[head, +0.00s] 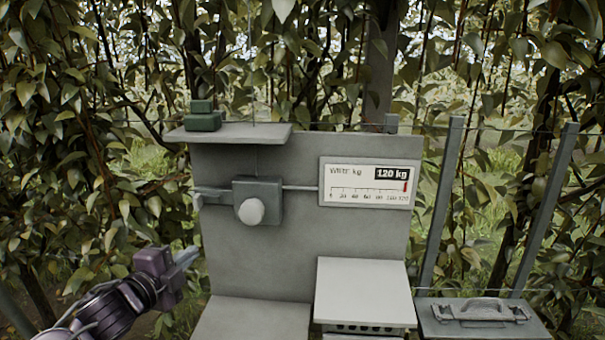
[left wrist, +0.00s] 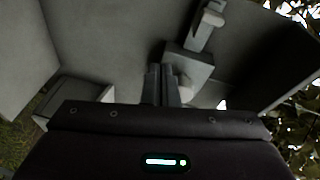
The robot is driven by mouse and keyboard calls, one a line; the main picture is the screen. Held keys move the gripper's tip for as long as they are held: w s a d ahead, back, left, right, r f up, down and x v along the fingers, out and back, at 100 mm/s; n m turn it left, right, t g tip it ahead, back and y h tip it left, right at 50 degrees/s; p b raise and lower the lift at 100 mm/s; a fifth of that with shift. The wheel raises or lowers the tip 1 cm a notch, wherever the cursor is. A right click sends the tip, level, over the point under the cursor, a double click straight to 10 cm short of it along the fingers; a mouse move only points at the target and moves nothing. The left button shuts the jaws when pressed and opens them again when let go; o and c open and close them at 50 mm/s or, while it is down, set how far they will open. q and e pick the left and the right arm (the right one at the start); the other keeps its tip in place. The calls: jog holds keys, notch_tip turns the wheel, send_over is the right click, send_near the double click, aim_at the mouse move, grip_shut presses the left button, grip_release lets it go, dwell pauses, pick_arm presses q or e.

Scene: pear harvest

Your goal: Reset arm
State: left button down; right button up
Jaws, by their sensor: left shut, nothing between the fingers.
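My left gripper (head: 186,257) is at the lower left of the head view, just left of the grey upright panel (head: 300,255). In the left wrist view its two fingers (left wrist: 160,86) are together, shut and empty. They overlap the view of the grey block with a pale round knob (head: 251,211). That block also shows in the left wrist view (left wrist: 190,62). I cannot tell from this view whether they touch it; in the head view the gripper is apart from it, lower and to the left. My right gripper is not in view.
A gauge (head: 366,184) on the panel reads 120 kg. A grey bracket (head: 212,197) sticks out at the panel's left edge. A white-topped box (head: 364,290) and a handled case (head: 482,316) stand lower right. Leafy plants surround everything.

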pick_arm(q)
jog(key=s+d+f+n+g+y, duration=0.3)
jog(key=s+f+n, duration=0.35)
jog(key=f, duration=0.45)
jog(key=s+d+f+n+g, duration=0.2)
jog(key=s+f+n+g, duration=0.15)
jog(key=s, duration=0.35)
jog(key=s+d+f+n+g+y, duration=0.1)
jog(key=s+f+n+g, duration=0.25)
jog(key=s, duration=0.45)
jog(key=s+d+f+n+g, duration=0.25)
jog(key=s+f+n, duration=0.2)
jog(key=s, duration=0.25)
notch_tip(320, 180, down, 31)
jog(key=s+m+g, duration=0.1)
jog(key=s+g, duration=0.1)
jog(key=s+a+f, duration=0.2)
jog(key=s+f, duration=0.6)
jog(key=s, duration=0.1)
jog(key=s+a+f, duration=0.2)
jog(key=s+f, duration=0.7)
jog(key=s, duration=0.1)
jog(key=shift+s+a+g, duration=0.15)
jog(key=shift+g, duration=0.2)
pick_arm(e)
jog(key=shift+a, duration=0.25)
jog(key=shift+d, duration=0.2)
